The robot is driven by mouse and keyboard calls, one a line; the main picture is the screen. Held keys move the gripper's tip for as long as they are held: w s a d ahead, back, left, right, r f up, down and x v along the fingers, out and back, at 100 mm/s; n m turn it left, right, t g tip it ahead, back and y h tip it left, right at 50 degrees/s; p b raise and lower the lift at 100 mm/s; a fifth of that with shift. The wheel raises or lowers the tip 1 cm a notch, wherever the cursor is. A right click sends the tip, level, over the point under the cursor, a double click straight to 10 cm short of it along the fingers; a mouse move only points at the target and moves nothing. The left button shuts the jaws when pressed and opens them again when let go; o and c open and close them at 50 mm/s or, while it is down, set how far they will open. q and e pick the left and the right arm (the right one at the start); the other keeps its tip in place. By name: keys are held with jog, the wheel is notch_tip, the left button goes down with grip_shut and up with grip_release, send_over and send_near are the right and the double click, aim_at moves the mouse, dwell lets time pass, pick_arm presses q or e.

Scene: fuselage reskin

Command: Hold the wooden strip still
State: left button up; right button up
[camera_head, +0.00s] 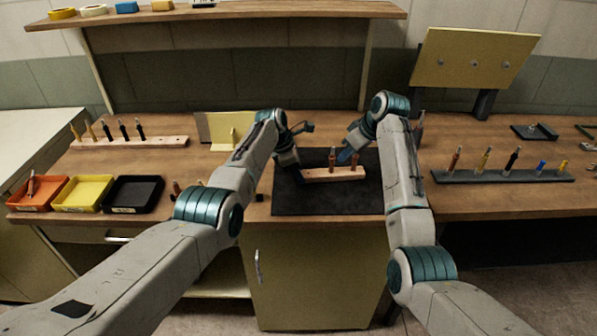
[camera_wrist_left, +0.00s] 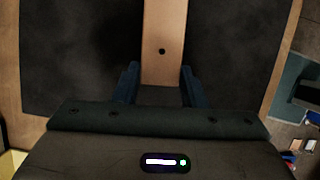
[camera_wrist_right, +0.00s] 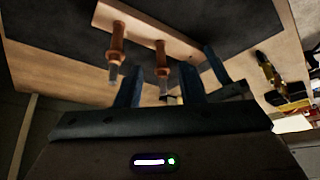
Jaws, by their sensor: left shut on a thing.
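The wooden strip (camera_head: 320,175) lies on the black mat (camera_head: 300,200), with two brown-handled tools (camera_head: 332,158) standing in it toward its right part. My left gripper (camera_head: 292,160) is at the strip's left end. In the left wrist view its two fingers (camera_wrist_left: 160,85) are shut on the sides of the strip (camera_wrist_left: 163,30), near a small dark hole. My right gripper (camera_head: 347,156) is above the strip's right part, close to the tools. In the right wrist view its fingers (camera_wrist_right: 170,80) are apart, with a tool (camera_wrist_right: 162,60) showing between them; I see no contact.
Orange, yellow and black trays (camera_head: 133,194) stand at the left. A wooden rack of tools (camera_head: 130,142) is behind them. A dark rack with several tools (camera_head: 505,176) lies at the right. A yellow board (camera_head: 475,58) stands at the back right. A shelf (camera_head: 230,10) runs overhead.

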aim_at(334, 158)
notch_tip(334, 158, up, 4)
jog(key=a+n+h, duration=0.2)
jog(key=n, duration=3.1)
jog(key=shift+g, duration=0.3)
jog(key=shift+x, duration=4.6)
jog(key=shift+w, duration=0.15)
grip_shut()
